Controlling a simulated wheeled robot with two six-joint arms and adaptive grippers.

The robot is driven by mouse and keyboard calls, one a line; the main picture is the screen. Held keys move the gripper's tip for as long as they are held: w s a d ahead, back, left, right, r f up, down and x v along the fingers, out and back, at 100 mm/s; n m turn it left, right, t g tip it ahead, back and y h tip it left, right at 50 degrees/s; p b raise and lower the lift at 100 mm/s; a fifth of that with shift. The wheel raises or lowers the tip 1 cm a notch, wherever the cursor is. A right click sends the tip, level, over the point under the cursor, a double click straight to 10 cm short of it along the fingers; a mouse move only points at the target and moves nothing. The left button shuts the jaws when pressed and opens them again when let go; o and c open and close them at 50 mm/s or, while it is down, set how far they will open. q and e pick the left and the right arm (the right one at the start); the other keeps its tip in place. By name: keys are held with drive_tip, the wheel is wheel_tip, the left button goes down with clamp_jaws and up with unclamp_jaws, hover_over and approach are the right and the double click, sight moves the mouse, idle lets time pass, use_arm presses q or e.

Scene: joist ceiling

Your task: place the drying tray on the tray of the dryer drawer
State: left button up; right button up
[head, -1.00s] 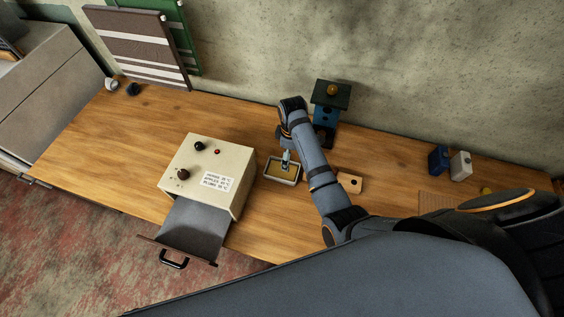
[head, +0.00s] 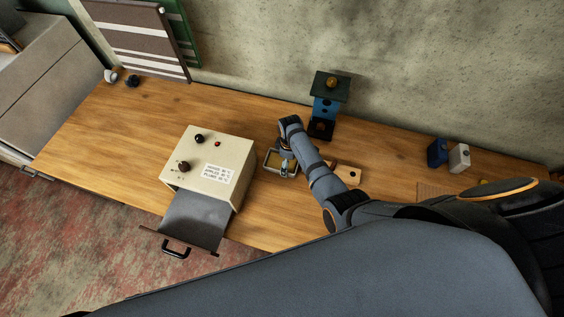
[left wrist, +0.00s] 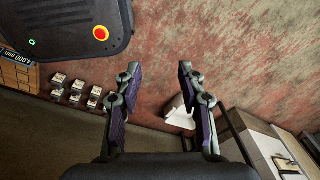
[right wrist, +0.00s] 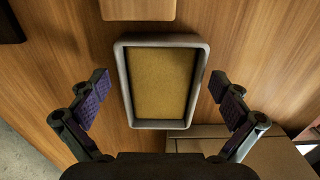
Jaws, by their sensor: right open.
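The drying tray (head: 277,175) is a small grey-rimmed rectangle with a yellow-brown floor, lying on the bench right of the cream dryer (head: 207,160). It shows whole in the right wrist view (right wrist: 160,124). The dryer drawer is pulled out towards the front, and its grey tray (head: 195,220) is empty. My right gripper (head: 285,171) is over the drying tray. In the right wrist view my right gripper (right wrist: 164,90) is open, its fingers on either side of the tray and apart from it. My left gripper (left wrist: 158,80) is open and empty above the floor, outside the head view.
A wooden block (head: 347,174) lies close right of the drying tray. A blue and dark stand (head: 325,105) is behind it. Blue (head: 437,152) and white (head: 459,157) containers stand farther right. The bench left of the dryer is mostly clear.

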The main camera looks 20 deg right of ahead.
drive_tip(key=shift+r, duration=0.15)
drive_tip(key=c, duration=1.2)
